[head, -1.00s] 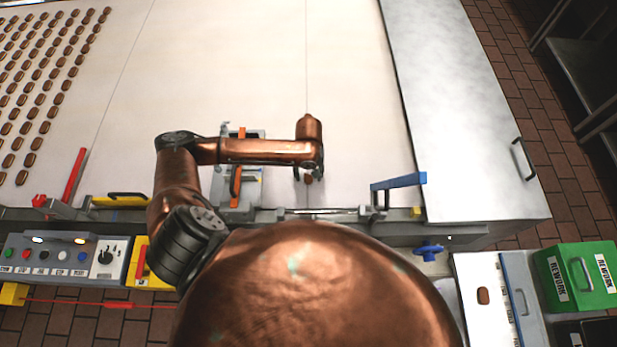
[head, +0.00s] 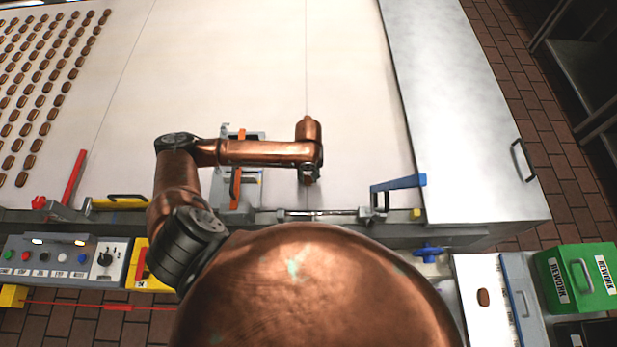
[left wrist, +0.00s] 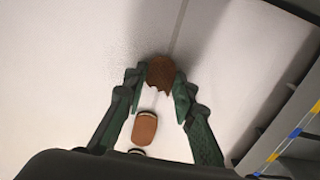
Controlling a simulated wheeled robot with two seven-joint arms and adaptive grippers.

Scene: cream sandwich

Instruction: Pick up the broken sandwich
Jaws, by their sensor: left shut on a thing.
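The broken sandwich (left wrist: 161,73) is a brown biscuit with a jagged edge and white cream, between the green fingers of my left gripper (left wrist: 159,88) in the left wrist view. The fingers are shut on its two sides. In the head view a small brown bit of the broken sandwich (head: 309,181) shows just below the end of my left arm, over the pale belt near its front edge; the arm hides most of the gripper there. My right gripper is in neither view.
A brown sandwich (left wrist: 144,129) shows between the gripper and the wrist in the left wrist view. Many sandwiches stand in rows (head: 40,90) at the far left. A blue lever (head: 398,182) and an orange-handled fixture (head: 236,187) flank the gripper. One sandwich (head: 483,297) lies on a white surface beside a green REWORK box (head: 575,280).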

